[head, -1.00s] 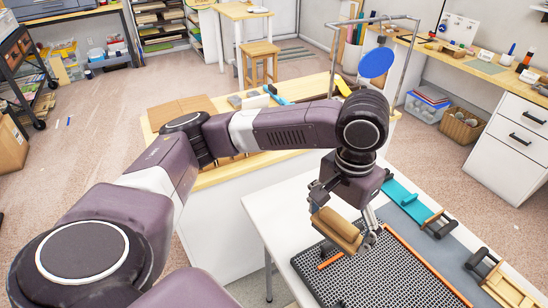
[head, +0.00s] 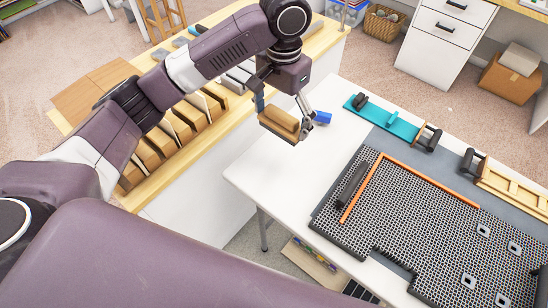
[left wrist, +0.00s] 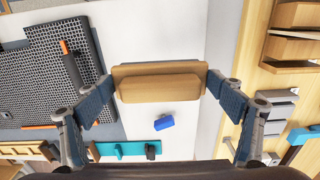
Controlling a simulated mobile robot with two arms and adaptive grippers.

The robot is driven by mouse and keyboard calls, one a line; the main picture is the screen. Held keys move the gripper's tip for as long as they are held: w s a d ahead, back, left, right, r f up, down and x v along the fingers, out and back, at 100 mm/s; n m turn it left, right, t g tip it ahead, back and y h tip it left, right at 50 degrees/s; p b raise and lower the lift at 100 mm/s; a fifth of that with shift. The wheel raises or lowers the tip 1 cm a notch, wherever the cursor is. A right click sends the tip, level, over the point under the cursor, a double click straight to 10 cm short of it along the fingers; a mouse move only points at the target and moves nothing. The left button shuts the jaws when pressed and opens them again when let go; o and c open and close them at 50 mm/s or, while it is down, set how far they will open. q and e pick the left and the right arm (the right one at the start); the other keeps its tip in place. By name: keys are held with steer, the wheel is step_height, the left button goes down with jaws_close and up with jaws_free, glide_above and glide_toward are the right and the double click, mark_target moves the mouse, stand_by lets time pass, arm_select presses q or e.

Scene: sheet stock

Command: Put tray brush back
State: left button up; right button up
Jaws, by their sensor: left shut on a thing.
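The tray brush, a tan wooden block with a narrower raised strip (head: 278,124), is in my left gripper (head: 283,117). In the left wrist view the brush (left wrist: 160,88) lies level between the two fingertips, one at each end. It is held in the air above the far left part of the white table (head: 285,165), apart from the tabletop. The black perforated tray (head: 425,215), with an orange strip along part of its edge, lies on the table to the right of the brush. My right gripper is not in view.
A small blue block (head: 322,117) lies on the white table near the brush. A teal strip (head: 385,124) and wooden holders (head: 500,183) line the table's far side. A wooden bench (head: 215,105) with upright slats stands to the left. Bare white tabletop lies between.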

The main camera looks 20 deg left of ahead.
arm_select(q)
step_height(320, 180, down, 12)
steer(key=shift+a+r+p, duration=0.1)
steer(key=shift+r+p, duration=0.05)
steer(key=shift+p, duration=0.45)
step_height(320, 180, down, 4)
steer(key=shift+f, duration=0.45)
steer(key=o, duration=1.1)
steer(key=shift+f, duration=0.1)
